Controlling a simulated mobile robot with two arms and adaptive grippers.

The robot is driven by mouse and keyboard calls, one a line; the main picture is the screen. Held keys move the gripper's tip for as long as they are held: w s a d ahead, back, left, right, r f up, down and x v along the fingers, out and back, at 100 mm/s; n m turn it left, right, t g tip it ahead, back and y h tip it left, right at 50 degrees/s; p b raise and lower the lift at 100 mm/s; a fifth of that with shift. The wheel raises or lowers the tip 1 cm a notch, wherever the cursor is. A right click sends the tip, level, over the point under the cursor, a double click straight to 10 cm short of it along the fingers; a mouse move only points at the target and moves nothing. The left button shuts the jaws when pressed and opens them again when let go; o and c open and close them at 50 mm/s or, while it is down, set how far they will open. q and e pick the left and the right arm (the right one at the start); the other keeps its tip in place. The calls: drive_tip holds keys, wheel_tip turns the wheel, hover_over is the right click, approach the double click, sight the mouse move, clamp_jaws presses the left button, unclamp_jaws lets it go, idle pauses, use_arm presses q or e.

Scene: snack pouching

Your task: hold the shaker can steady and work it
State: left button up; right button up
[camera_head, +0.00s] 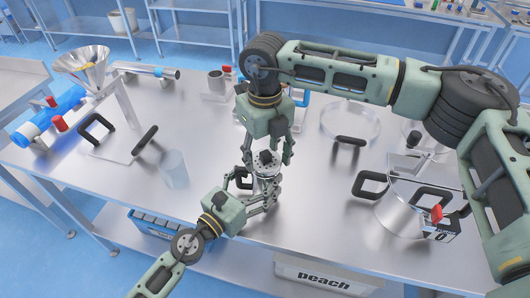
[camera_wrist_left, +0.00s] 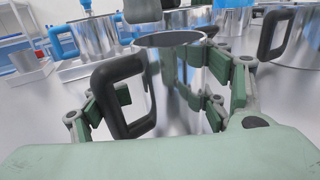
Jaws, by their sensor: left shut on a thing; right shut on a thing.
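The shaker can (camera_head: 265,171) is a shiny metal cylinder near the front middle of the steel table. It stands upright, and its black side handle (camera_wrist_left: 121,92) faces the left wrist camera. My left gripper (camera_head: 262,194) is shut around the can's body low down; in the left wrist view its green finger pads flank the metal wall (camera_wrist_left: 178,78). My right gripper (camera_head: 267,152) points down from above and is shut at the can's dark top. Its fingers hide part of the top, so the exact contact is unclear.
A metal funnel (camera_head: 84,65) on a stand and a blue cylinder (camera_head: 48,119) are at the left. A clear cylinder (camera_head: 173,168) stands left of the can. A large handled pot (camera_head: 399,212) is at the right.

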drive_tip(key=shift+f, duration=0.6)
drive_tip(key=o, duration=1.2)
drive_tip(key=shift+o, duration=0.2)
wheel_tip(320, 180, up, 12)
use_arm(q)
drive_tip(key=o, duration=1.9)
